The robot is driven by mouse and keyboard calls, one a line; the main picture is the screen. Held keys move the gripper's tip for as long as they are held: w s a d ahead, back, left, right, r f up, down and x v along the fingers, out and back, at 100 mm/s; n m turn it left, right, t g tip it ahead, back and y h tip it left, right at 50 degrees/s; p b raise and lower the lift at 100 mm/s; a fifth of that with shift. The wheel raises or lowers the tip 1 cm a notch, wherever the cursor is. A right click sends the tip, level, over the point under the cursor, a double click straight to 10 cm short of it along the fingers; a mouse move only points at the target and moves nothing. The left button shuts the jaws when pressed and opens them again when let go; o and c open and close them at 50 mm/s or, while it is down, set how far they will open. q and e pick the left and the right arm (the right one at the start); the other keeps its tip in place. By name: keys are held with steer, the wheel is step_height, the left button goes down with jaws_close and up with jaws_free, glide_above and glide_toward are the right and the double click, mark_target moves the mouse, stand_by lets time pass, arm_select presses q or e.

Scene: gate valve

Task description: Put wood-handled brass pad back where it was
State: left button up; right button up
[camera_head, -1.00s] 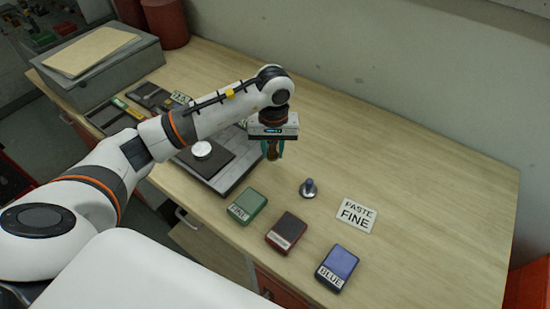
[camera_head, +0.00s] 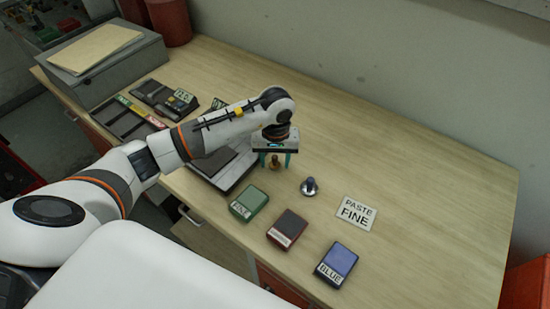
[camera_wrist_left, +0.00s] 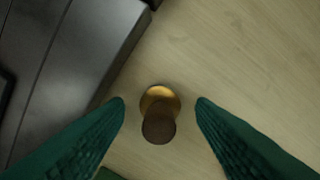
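The wood-handled brass pad (camera_head: 275,162) stands on the wooden table, just right of the grey plate. In the left wrist view its round brass base (camera_wrist_left: 155,96) and dark wooden handle (camera_wrist_left: 159,125) show between the fingers. My left gripper (camera_head: 276,159) is directly over the pad and open. In the left wrist view its two green fingers (camera_wrist_left: 160,104) are spread wide, with a gap on both sides of the handle. My right gripper is not in view.
A dark-knobbed metal pad (camera_head: 310,187) stands to the right, near the PASTE FINE card (camera_head: 356,212). Green (camera_head: 248,203), red (camera_head: 287,229) and blue (camera_head: 337,264) boxes line the front edge. A grey plate (camera_head: 224,167) lies left of the gripper. The table's right side is clear.

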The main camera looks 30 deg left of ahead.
mark_target(276, 158)
arm_select(q)
steer(key=shift+r, duration=0.1)
steer(key=shift+r+p, duration=0.25)
steer(key=shift+p, duration=0.05)
step_height(276, 158, up, 12)
steer(key=b, duration=0.4)
steer(key=shift+f+b, duration=0.15)
steer(key=shift+b, duration=0.15)
steer(key=shift+d, duration=0.15)
